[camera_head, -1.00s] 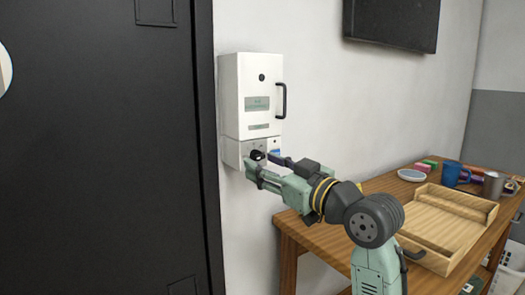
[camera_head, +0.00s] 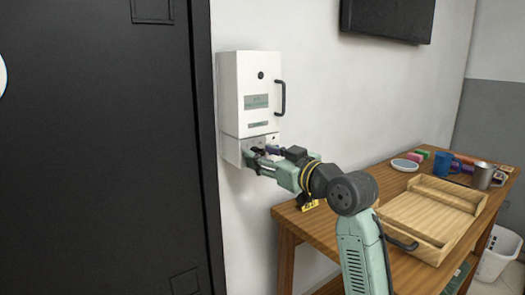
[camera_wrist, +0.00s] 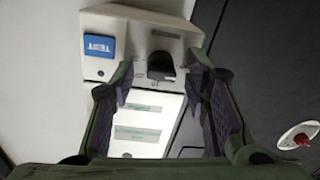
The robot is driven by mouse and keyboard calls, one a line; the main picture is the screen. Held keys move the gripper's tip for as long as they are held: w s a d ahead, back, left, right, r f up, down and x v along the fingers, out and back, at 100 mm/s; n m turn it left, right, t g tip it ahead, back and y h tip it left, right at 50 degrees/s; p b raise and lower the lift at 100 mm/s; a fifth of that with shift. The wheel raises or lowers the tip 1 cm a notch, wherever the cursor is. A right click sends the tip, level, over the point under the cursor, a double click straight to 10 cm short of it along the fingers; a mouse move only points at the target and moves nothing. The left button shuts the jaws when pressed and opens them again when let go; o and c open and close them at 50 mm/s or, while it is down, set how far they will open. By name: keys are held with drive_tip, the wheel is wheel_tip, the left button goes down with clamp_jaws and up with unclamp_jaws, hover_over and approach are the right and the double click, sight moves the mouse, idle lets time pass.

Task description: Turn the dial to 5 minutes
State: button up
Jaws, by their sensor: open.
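The black dial (camera_wrist: 162,66) sits on the light lower panel (camera_wrist: 130,28) of a white wall box. In the wrist view it lies between the fingers of my gripper (camera_wrist: 163,72), with a visible gap on at least the left side. My gripper is open, with a green finger on each side. In the head view my gripper (camera_head: 256,157) is at the lower panel (camera_head: 231,151) and hides the dial. Small marks beside the dial are too blurred to read, so its setting cannot be told. A blue TEST label (camera_wrist: 99,46) is left of the dial in the wrist view.
The white box (camera_head: 248,85) has a black side handle (camera_head: 283,98). A dark door (camera_head: 100,150) stands close on the left. A wooden table (camera_head: 400,270) on the right holds a wooden tray (camera_head: 430,215), a blue mug (camera_head: 444,163) and a metal mug (camera_head: 483,176).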

drive_tip(key=shift+w+a, duration=0.25)
drive_tip(key=shift+c, duration=0.3)
clamp_jaws()
